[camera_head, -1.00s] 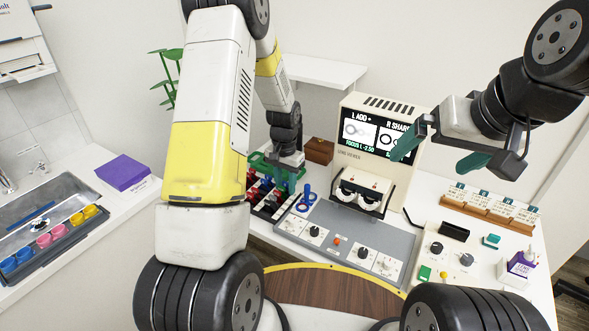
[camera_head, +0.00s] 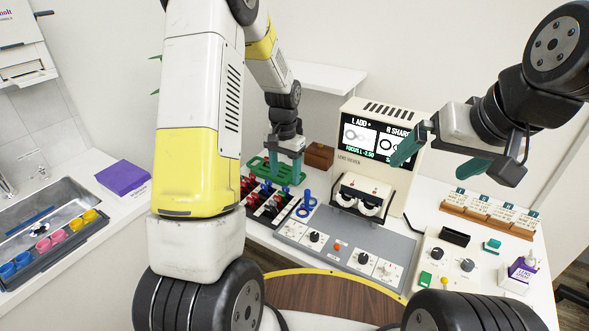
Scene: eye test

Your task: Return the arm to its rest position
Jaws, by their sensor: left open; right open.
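My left arm (camera_head: 201,95) comes in from the left and fills much of the left middle of the view. Its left gripper (camera_head: 279,173), with green fingers, is open above the black rack (camera_head: 288,207) of red, blue and dark pieces. I cannot tell whether it touches any of them. My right gripper (camera_head: 437,152), also with green fingers, is open and empty in the air in front of the right side of the lens viewer (camera_head: 408,165).
A grey control panel (camera_head: 342,253) with dials lies before the viewer. A brown box (camera_head: 319,155) is behind.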

